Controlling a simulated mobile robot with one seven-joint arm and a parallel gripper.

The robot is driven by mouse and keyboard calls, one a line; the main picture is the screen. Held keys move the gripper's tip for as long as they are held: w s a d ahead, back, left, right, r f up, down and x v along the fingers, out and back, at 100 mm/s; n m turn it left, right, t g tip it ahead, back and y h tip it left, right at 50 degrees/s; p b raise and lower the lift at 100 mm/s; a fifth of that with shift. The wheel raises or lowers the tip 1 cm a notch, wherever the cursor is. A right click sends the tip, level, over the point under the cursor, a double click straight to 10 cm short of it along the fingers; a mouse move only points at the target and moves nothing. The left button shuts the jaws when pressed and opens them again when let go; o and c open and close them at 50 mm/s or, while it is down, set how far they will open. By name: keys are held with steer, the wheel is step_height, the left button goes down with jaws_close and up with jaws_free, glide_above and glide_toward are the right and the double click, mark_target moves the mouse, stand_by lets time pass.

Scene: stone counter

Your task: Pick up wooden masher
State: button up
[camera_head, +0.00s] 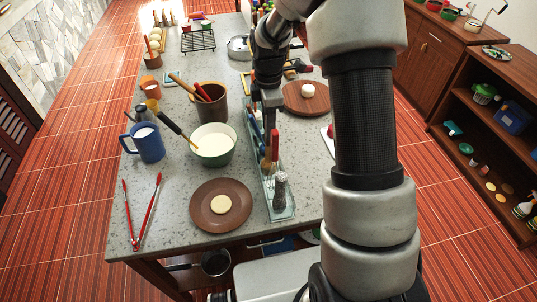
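I cannot tell for sure which item is the wooden masher. A brown crock (212,106) on the counter holds a wooden-handled tool (184,84) and a red-handled one (202,91). A long glass tray (265,201) right of the bowl holds several upright or leaning tools, among them a wooden and red-handled one (275,146) and a grey speckled one (280,191). My gripper (271,105) points down over the far part of the tray, close to the tools there. Its fingers are small and partly hidden, so I cannot see whether they hold anything.
On the counter are a green bowl (226,157) of white contents with a dark-handled utensil, a blue mug (149,146), a brown plate (237,221), red tongs (144,228) and a round wooden board (314,103). My arm hides part of the right side.

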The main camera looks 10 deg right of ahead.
jaws_close()
steer(key=shift+r, duration=0.15)
step_height(320, 180, up, 10)
steer(key=shift+f, duration=0.1)
steer(key=shift+d, duration=0.1)
stand_by(0.5)
